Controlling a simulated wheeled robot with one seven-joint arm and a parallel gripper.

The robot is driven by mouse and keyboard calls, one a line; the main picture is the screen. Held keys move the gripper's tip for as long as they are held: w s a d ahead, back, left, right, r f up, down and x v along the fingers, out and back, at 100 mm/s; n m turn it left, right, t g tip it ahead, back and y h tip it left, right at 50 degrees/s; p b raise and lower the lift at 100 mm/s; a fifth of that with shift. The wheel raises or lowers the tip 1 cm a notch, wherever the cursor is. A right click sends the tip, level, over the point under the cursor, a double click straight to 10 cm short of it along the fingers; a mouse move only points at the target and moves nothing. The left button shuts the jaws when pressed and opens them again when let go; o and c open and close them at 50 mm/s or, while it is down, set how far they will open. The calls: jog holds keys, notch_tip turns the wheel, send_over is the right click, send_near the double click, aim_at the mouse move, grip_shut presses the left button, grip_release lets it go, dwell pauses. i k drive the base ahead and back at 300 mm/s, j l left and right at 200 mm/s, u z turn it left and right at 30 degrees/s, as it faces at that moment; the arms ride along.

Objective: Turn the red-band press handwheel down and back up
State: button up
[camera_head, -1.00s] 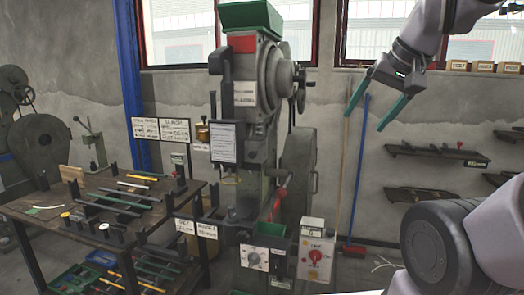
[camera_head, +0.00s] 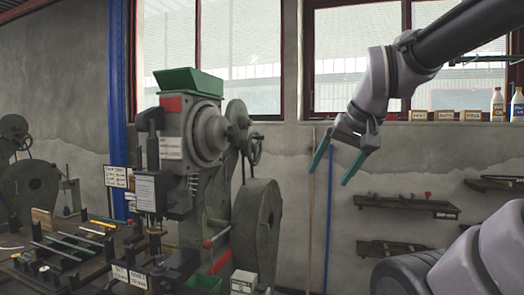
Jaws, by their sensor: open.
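The press (camera_head: 200,165) stands left of centre, with a red band (camera_head: 171,103) on its upper front and a green hopper (camera_head: 190,82) on top. A small handwheel (camera_head: 256,150) sits at the upper right side of its head, seen nearly edge-on. A large grey flywheel (camera_head: 257,232) is below it. My gripper (camera_head: 333,166) is open and empty, its green fingers pointing down. It is right of the handwheel in the picture and apart from it, in front of the wall below the window.
A workbench (camera_head: 60,262) with rods and tools stands at the left. Wall shelves (camera_head: 405,205) hang at the right, and bottles (camera_head: 497,104) and small labelled boxes (camera_head: 445,115) line the sill. A broom handle (camera_head: 311,200) leans behind my gripper.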

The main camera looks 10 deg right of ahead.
aim_at(252, 147)
jog(key=l, duration=0.25)
jog(key=i+l+u, duration=0.1)
jog(key=i, duration=0.3)
jog(key=i+l, duration=0.25)
jog(key=i, duration=0.15)
jog(key=i+l+u, duration=0.15)
jog(key=i, duration=0.2)
